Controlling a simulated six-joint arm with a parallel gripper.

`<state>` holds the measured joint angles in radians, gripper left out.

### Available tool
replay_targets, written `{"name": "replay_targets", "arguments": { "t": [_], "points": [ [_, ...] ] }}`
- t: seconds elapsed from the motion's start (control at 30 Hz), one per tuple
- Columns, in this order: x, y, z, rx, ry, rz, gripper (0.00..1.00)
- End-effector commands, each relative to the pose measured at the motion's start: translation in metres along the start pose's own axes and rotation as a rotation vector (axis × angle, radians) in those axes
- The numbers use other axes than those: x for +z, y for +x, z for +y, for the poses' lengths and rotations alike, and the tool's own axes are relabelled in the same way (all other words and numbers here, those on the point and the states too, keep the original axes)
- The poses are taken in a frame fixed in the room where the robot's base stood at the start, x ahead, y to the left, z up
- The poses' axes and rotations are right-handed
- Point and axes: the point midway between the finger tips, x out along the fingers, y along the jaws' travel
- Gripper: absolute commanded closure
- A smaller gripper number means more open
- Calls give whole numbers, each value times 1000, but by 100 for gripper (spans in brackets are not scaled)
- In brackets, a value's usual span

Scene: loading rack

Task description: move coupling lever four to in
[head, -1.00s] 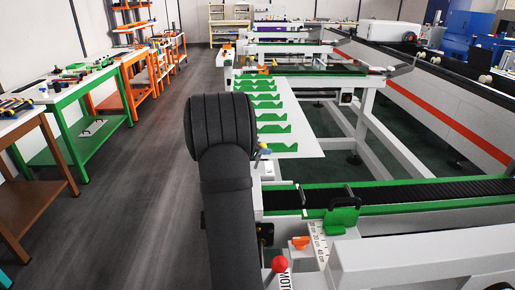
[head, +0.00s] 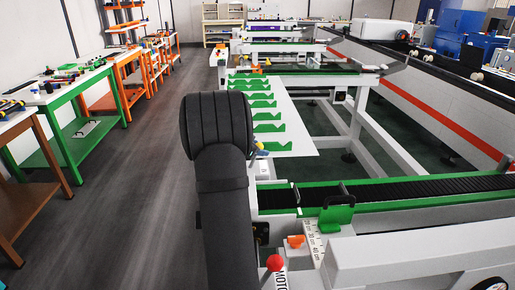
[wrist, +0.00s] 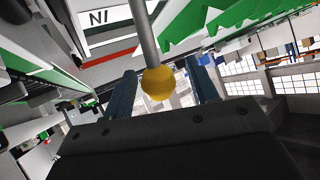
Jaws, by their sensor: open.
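A lever shows in the wrist view as a grey rod (wrist: 145,35) with a yellow ball knob (wrist: 159,83) at its end. A white plate with black lettering, partly readable as "IN" or "N", lies behind the rod (wrist: 100,17). My gripper (wrist: 164,68) is open, its two blue fingers on either side of the knob with gaps showing. In the head view my dark arm hides most of the gripper; a small yellow knob (head: 260,146) shows just right of it. The lever's number cannot be read.
A red-knobbed lever (head: 274,263) stands at the front beside a "MOTO" label. A green-edged conveyor (head: 400,193) runs to the right. A white panel with green notched strips (head: 300,130) lies beyond. Workbenches (head: 75,110) line the left; the floor aisle (head: 130,200) is clear.

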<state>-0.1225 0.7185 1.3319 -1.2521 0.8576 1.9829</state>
Motion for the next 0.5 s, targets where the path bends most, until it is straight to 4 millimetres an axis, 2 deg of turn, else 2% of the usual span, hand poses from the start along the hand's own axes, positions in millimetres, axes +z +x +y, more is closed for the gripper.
{"name": "replay_targets", "arguments": {
  "t": [0.13, 0.23, 0.5],
  "points": [
    [0, -10, -1, -3, 0, 0, 46],
    [0, -27, -1, -4, 1, 0, 46],
    [0, -93, -1, -6, 0, 0, 46]
  ]
}}
